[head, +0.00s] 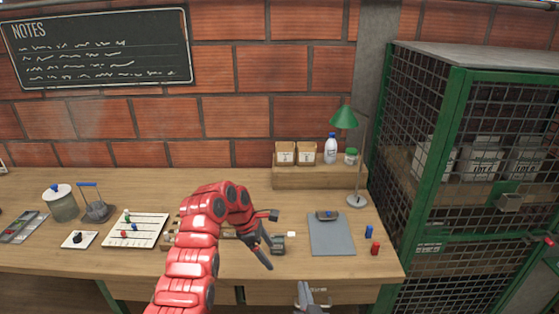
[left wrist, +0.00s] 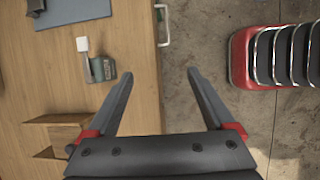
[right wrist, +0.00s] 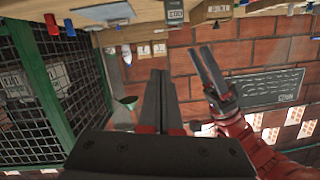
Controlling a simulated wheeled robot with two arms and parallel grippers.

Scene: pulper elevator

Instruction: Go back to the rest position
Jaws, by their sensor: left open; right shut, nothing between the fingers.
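My left arm reaches up over the desk in the head view. Its left gripper (head: 270,238) is open above the desk's front part, left of the grey mat. In the left wrist view the left gripper's fingers (left wrist: 160,75) are spread with nothing between them, over the desk's front edge. My right gripper (head: 311,297) is low at the bottom of the head view, in front of the desk edge. In the right wrist view its fingers (right wrist: 157,78) are together and empty. That view also shows the left gripper (right wrist: 207,72) to the right.
The wooden desk (head: 120,262) holds a grey mat (head: 330,240), a white peg board (head: 150,228), a green lamp (head: 344,117), and red (head: 375,249) and blue (head: 369,232) pieces. A green mesh cabinet (head: 447,170) stands right. A small grey-green device (head: 278,244) lies near the left gripper.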

